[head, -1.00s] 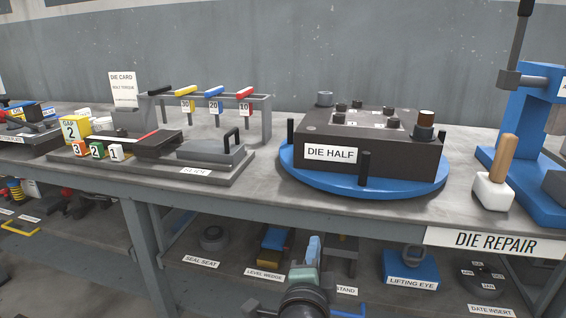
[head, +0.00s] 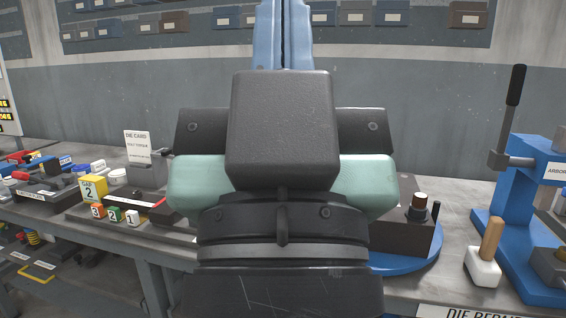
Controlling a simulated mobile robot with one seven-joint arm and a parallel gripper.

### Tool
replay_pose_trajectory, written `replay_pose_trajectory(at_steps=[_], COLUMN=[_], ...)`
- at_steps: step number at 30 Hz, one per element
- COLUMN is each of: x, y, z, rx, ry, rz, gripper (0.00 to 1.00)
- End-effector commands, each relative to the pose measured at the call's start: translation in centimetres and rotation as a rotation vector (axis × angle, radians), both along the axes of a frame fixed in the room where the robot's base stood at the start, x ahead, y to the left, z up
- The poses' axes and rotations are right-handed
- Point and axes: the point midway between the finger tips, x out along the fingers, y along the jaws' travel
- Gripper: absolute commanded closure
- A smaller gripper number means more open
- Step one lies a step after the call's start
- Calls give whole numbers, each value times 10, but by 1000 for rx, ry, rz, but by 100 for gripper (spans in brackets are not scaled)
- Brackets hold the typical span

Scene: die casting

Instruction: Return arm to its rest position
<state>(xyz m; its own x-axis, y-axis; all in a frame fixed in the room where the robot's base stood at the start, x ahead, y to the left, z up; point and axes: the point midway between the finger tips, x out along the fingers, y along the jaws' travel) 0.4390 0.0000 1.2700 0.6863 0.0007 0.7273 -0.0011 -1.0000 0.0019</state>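My arm and gripper fill the middle of the head view, raised close to the camera. A black box-shaped housing with teal parts on both sides is in front. Two light blue upright pieces (head: 283,35), which look like my gripper's fingers, rise above it side by side with a narrow dark gap.
The arm hides much of the bench. The dark die half (head: 400,240) on its blue turntable (head: 415,262) shows partly at right. A white mallet (head: 483,268) and blue arbor press (head: 520,205) stand further right. A yellow gap block (head: 93,188) and numbered blocks are at left.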

Motion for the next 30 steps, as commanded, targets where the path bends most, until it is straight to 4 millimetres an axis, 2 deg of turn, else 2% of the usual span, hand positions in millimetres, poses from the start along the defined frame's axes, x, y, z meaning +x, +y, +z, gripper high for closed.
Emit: replay_pose_trajectory(at_steps=[1,18,24,30], x=[0,1,1,1], y=[0,0,0,0], z=[33,207,249,261], rx=[0,1,1,1], ry=[1,2,2,2], rz=[0,2,2,2], gripper=[100,100,100,100])
